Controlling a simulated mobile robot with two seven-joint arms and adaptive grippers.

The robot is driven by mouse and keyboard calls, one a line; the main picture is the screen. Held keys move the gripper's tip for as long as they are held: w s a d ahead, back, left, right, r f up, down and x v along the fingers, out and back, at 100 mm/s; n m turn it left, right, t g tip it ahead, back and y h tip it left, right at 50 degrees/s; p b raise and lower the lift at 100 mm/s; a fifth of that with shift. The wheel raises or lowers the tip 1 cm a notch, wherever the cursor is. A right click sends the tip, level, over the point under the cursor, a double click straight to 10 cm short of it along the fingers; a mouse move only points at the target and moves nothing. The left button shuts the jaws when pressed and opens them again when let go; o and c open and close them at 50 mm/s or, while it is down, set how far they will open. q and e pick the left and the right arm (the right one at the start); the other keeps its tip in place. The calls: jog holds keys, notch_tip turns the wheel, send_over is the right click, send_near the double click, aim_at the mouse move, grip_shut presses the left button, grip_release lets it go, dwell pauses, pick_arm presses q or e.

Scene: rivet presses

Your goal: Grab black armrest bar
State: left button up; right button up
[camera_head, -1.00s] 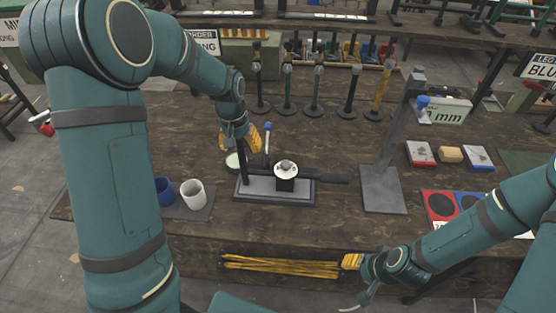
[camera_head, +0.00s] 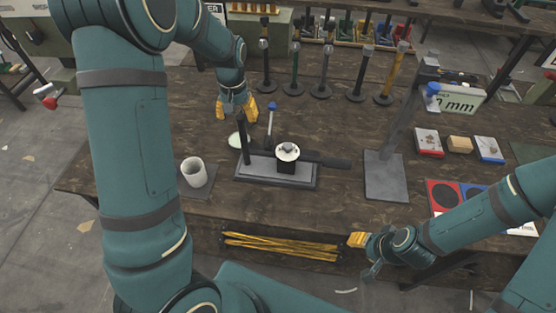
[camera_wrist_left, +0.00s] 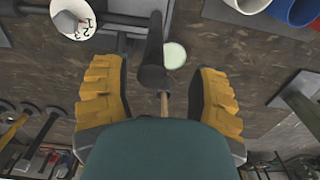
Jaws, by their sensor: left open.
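A black upright bar (camera_head: 243,137) stands at the left end of a fixture with a grey base (camera_head: 265,180). A dark bar (camera_head: 325,160) lies level across the same fixture; I cannot tell which is the armrest bar. My left gripper (camera_head: 236,108) is open near the top of the upright bar. In the left wrist view, a black bar (camera_wrist_left: 153,60) shows between its yellow fingers, with gaps on both sides. My right gripper (camera_head: 357,240) is at the table's front edge; its finger opening is not clear.
A white numbered disc (camera_head: 287,152) tops the fixture's block. A thin blue-tipped lever (camera_head: 271,118) stands behind it. A white cup (camera_head: 194,172) is at left, a grey press stand (camera_head: 386,180) at right. Several posts stand behind. Yellow bars (camera_head: 280,245) lie below the front edge.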

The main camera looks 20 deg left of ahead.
aim_at(242, 127)
pick_arm(q)
jog(key=f, duration=0.3)
jog(key=shift+d+f, duration=0.4)
jog(key=shift+f, duration=0.55)
jog(key=shift+c, duration=0.4)
jog(key=shift+w, duration=0.1)
grip_shut()
